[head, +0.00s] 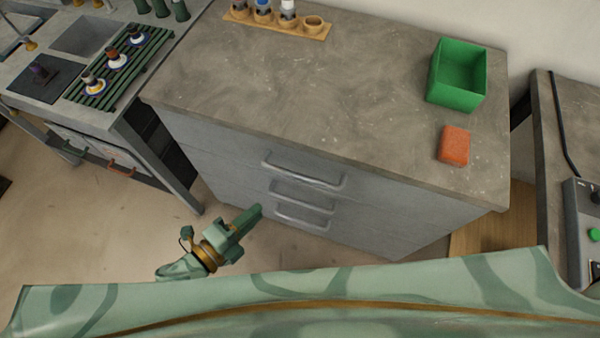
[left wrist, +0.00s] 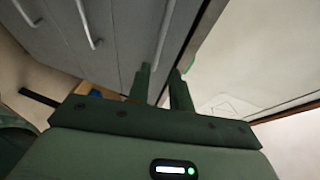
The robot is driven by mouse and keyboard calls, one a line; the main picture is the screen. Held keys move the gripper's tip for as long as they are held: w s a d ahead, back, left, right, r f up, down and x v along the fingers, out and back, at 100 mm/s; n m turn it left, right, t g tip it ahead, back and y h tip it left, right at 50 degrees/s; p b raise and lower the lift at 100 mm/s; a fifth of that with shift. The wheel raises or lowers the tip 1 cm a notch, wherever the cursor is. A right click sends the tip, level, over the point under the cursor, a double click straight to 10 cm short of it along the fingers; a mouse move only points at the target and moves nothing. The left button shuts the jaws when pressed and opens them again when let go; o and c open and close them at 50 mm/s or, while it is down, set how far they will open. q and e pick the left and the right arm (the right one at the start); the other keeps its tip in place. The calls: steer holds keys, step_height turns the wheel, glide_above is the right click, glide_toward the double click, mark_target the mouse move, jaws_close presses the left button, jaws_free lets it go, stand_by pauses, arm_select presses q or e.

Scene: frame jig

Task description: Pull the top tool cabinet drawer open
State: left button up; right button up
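The grey tool cabinet (head: 215,150) stands in front of me with three bar handles, one above another. The top drawer's handle (head: 305,178) is the uppermost, and the drawer front looks flush with the cabinet. My left gripper (head: 256,212) is left of the handles and in front of the cabinet, apart from the top handle. In the left wrist view, the left gripper's two fingers (left wrist: 162,72) are spread with nothing seen held. The top handle (left wrist: 164,32) lies beyond the fingertips, its near end lined up with the gap. My right gripper is not in view.
On the cabinet top are a green open bin (head: 458,95), an orange block (head: 454,146) and a wooden rack (head: 275,22) with small items. A counter with a green slatted rack (head: 118,68) stands left. Bare floor (head: 100,215) lies in front.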

mark_target(300, 174)
arm_select(q)
steer(key=b+x, duration=0.2)
steer(key=x, duration=1.4)
jaws_close()
